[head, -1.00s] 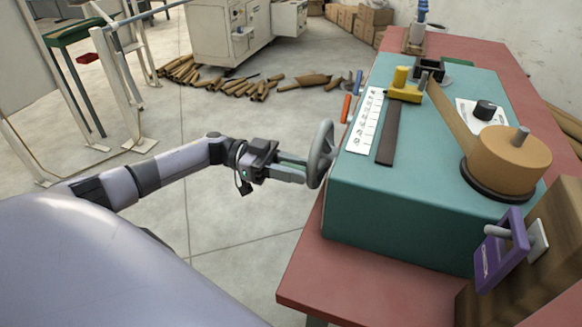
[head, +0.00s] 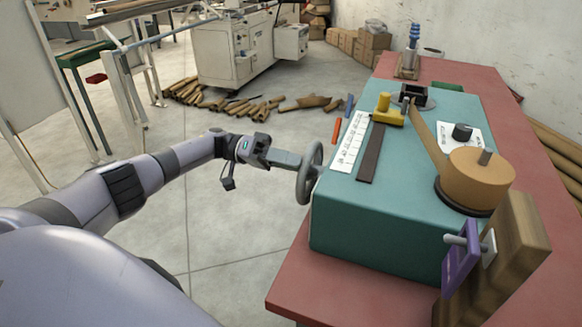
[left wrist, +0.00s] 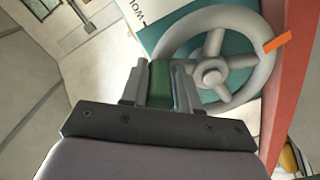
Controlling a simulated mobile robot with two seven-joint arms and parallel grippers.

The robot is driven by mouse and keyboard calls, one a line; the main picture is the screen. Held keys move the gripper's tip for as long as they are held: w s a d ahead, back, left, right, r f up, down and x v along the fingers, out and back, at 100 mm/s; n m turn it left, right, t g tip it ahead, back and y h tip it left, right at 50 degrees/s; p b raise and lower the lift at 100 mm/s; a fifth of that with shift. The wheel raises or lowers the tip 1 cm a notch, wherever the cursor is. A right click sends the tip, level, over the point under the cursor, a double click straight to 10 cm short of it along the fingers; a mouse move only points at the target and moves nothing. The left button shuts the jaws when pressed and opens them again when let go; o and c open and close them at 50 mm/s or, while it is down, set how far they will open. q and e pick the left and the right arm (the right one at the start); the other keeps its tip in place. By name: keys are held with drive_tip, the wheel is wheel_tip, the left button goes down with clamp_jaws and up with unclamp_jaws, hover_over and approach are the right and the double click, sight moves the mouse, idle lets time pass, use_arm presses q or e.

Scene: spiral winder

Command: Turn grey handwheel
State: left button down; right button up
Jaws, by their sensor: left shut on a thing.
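The grey handwheel (head: 310,172) stands on the left side of the teal winder box (head: 385,222). In the left wrist view the handwheel (left wrist: 232,62) shows its spokes and round hub. My left gripper (head: 292,161) is at the near face of the wheel, level with its upper part. In the left wrist view the left gripper (left wrist: 161,80) is shut on a green handle (left wrist: 160,88) beside the wheel's rim. The fingers hide where the handle meets the wheel. My right gripper is in neither view.
The box sits on a red bench (head: 300,285). On top are a brown roll (head: 474,180), a yellow block (head: 388,112) and a white scale strip (head: 350,143). A purple-handled part (head: 460,258) stands at the front right. Cardboard tubes (head: 185,92) lie on the floor; the floor left of the wheel is clear.

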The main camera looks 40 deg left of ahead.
use_arm(q)
drive_tip(key=shift+w+r+n, duration=0.5)
drive_tip(key=shift+r+n, duration=0.15)
drive_tip(key=shift+n, duration=0.05)
drive_tip(key=c, duration=0.9)
unclamp_jaws()
drive_tip(key=shift+f, duration=0.1)
drive_tip(key=b+v, duration=0.3)
drive_tip(key=v, duration=0.4)
drive_tip(key=shift+b, duration=0.4)
drive_tip(key=shift+a, duration=0.1)
